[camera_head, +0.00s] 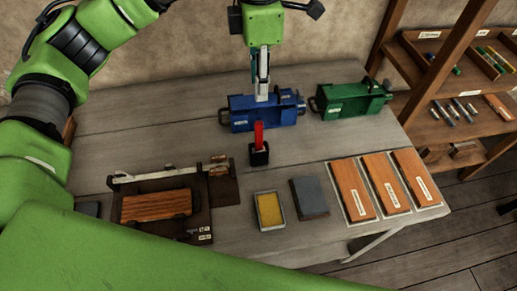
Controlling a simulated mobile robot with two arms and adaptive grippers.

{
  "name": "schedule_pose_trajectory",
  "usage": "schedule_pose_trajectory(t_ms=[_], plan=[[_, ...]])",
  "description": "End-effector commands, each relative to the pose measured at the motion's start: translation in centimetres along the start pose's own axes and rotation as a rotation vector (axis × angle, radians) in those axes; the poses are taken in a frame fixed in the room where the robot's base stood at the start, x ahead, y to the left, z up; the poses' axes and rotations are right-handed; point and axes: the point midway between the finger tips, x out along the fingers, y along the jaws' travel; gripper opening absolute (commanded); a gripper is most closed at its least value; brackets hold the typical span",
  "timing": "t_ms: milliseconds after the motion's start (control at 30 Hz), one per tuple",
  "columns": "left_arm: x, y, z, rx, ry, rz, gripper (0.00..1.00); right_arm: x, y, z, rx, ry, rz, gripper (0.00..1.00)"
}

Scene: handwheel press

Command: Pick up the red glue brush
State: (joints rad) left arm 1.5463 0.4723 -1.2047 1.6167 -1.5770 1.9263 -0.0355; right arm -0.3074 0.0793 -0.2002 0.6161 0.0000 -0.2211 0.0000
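The red glue brush (259,134) stands upright in a small black holder (259,155) near the middle of the table. Its lower end is hidden in the holder. My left gripper (262,93) points down above and behind the brush, in front of the blue box-like unit in the picture. A gap shows between its fingertips and the top of the brush, and nothing visible hangs from it. I see the fingers nearly edge-on, so their opening is unclear. My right gripper is out of view.
A blue unit (240,116) and a green unit (350,100) stand at the back. A wooden fixture (222,190) is front left. A yellow-filled tray (284,203), a grey block (309,197) and labelled wooden boards (384,182) lie front right. A shelf (425,97) stands right.

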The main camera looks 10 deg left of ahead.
Motion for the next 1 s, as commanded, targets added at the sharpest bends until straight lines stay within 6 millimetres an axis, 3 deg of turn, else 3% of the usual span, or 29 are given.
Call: schedule_pose_trajectory(t_ms=[33,167,267,600,833,1000], plan=[[1.1,0.0,0.0,0.0,0.0,0.0,0.31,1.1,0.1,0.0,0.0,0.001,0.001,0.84],[1.7,0.0,0.0,0.0,0.0,0.0,0.31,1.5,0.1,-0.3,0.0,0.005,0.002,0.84],[2.6,0.0,0.0,0.0,0.002,-0.002,0.31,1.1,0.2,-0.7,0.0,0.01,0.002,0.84],[8.6,-0.1,-0.1,-0.002,0.002,-0.003,0.31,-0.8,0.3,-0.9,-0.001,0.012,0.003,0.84],[10.2,-0.1,-0.1,-0.001,0.001,-0.002,0.31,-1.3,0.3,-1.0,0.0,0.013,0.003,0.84],[12.0,-0.3,-0.1,-0.001,0.003,-0.004,0.31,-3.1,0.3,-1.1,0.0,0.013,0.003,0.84]])
